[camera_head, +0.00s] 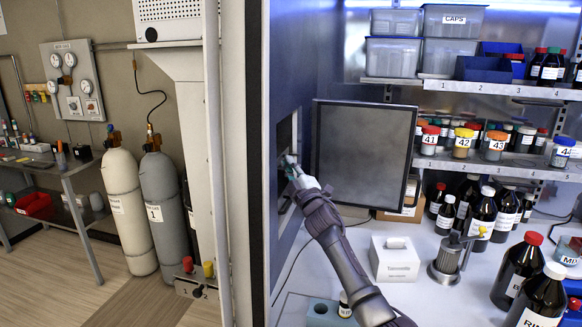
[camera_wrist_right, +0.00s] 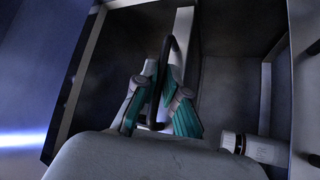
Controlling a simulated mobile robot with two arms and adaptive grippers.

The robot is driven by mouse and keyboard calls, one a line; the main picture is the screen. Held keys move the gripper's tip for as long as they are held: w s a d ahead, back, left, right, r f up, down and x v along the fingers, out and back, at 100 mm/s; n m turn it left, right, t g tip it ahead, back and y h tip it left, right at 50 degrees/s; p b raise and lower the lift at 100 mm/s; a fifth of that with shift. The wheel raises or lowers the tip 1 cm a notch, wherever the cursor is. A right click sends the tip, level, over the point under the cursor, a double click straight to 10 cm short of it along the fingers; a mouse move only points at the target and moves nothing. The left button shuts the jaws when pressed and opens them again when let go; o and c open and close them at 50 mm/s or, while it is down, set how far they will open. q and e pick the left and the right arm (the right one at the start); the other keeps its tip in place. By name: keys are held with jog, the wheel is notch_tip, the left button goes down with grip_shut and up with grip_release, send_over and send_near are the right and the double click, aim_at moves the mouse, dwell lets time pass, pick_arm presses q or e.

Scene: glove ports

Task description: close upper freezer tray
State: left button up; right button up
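The upper freezer tray is not clearly told apart; in the right wrist view I see a dark grey compartment (camera_wrist_right: 235,85) with a thin dark looped handle (camera_wrist_right: 170,48). My right gripper (camera_wrist_right: 157,84) has its teal-padded fingers on either side of this handle. I cannot tell whether they press on it. In the head view my right gripper (camera_head: 291,166) reaches into an opening in the blue wall, left of an open dark square door (camera_head: 362,155). The inside of the opening is mostly hidden there. My left gripper is not in view.
A white-capped container (camera_wrist_right: 250,146) lies at the lower right of the wrist view. The bench holds a white box (camera_head: 394,262), a metal canister (camera_head: 446,262) and several dark bottles (camera_head: 481,218). Shelves with bins and jars stand at the right. Gas cylinders (camera_head: 165,215) stand at the left beyond a partition.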

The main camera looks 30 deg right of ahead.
jog(key=shift+o, duration=0.8)
jog(key=shift+w+a, duration=0.15)
jog(key=shift+w, duration=0.1)
jog(key=shift+s+f, duration=0.1)
jog(key=shift+s, duration=0.05)
jog(key=v, duration=1.1)
jog(key=shift+s, duration=0.4)
